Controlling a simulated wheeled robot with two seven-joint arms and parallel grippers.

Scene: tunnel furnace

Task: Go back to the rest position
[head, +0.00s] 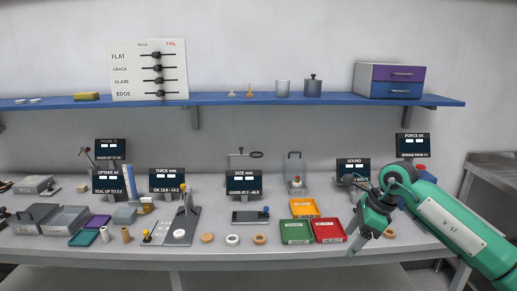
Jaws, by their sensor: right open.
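My right gripper (358,243) comes in from the right on a teal arm. It is open and empty, above the front right part of the workbench (275,250), beside the red tray. A ring-shaped piece lies partly behind it. My left gripper does not show in the head view.
Green (295,231), red (328,230) and orange (304,207) trays stand left of my right gripper. Several round pieces lie along the front edge, including a white ring (232,239). Dark gauge displays stand behind. A blue shelf (230,99) runs along the wall above.

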